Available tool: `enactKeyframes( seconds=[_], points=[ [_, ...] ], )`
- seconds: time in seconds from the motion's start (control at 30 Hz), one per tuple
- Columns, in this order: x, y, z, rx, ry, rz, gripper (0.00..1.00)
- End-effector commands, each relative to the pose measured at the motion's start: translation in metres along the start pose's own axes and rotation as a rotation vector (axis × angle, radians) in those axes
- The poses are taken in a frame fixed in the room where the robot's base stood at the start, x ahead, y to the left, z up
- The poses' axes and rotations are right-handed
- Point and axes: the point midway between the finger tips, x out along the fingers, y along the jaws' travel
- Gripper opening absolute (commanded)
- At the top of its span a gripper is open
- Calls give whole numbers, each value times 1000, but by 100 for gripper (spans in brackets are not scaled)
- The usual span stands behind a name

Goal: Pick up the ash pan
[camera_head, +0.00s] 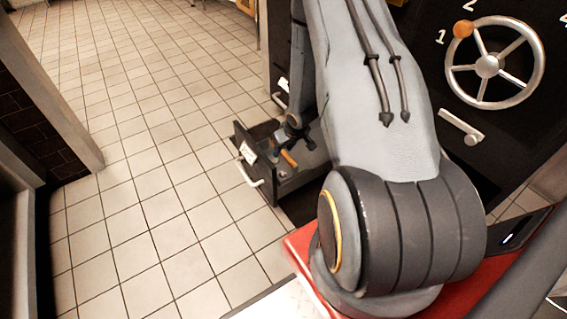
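An open dark drawer (268,192) sticks out low at the centre, with a white label and a pale bar handle on its front. A small thing with an orange-brown handle (289,158) shows inside it. It may be the ash pan's handle; its body is too dark and small to make out. My gripper (284,146) reaches down over the drawer, close to that handle. Its fingers are small and partly hidden, so I cannot tell whether they touch or hold it.
A black front with a spoked metal handwheel (487,66), an orange knob and painted numbers stands at the right. A metal lever handle (461,127) sits below the wheel. The tiled floor (150,190) left of the drawer is clear. A pale wall edge (60,105) stands at the left.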

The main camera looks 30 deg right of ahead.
Motion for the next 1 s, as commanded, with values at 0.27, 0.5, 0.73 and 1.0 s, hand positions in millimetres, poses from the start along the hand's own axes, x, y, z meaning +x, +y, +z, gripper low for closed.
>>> enactKeyframes(
  seconds=[0.27,0.5,0.73,1.0],
  points=[
    [22,0,2,0,-1,0,39],
    [52,2,8,0,-2,0,39],
    [67,2,7,0,-1,1,39],
    [66,2,7,0,-2,1,19]
  ],
)
